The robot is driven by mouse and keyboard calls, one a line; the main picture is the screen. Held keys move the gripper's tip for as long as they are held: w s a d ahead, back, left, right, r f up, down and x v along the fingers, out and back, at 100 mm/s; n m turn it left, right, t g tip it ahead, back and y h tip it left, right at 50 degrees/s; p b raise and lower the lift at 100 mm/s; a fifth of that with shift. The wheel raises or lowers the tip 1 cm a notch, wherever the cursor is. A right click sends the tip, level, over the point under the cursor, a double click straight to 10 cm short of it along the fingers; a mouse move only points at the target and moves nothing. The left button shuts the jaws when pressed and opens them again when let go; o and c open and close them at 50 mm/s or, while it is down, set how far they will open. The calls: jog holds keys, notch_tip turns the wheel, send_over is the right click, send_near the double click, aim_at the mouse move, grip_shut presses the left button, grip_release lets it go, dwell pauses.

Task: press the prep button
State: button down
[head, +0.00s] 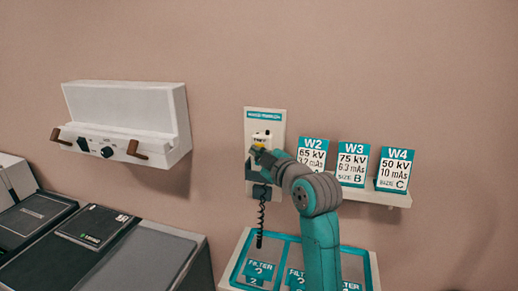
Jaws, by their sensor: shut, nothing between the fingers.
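A white wall panel (279,127) with a teal label strip at its top hangs in the middle of the head view. My arm reaches up to it from the lower right. My gripper (256,151) is shut and empty in front of the panel's middle, and covers part of it. A small yellow patch shows at the gripper's end; I cannot tell whether it is on the panel or the gripper. I cannot make out the prep button for sure. Whether the gripper touches the panel is not clear. A dark handset (262,191) with a coiled cord hangs at the panel's lower part.
Cards W2 (314,145), W3 (353,150) and W4 (395,155) stand on a shelf (391,197) right of my gripper. A tray (231,271) with filter plates lies below. A white wall box (128,107) with brown handles and dark-topped cabinets (158,262) are at left.

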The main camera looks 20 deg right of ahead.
jog(key=shift+w+d, duration=0.3)
jog(key=shift+w, duration=0.1)
dwell(0.5)
jog(key=shift+s+a, duration=0.55)
jog(key=shift+s, duration=0.2)
dwell(0.3)
jog(key=s+a, duration=0.1)
jog(key=s, duration=0.1)
jog(key=s+a, duration=0.2)
dwell(0.5)
jog(key=shift+f, duration=0.1)
dwell(0.5)
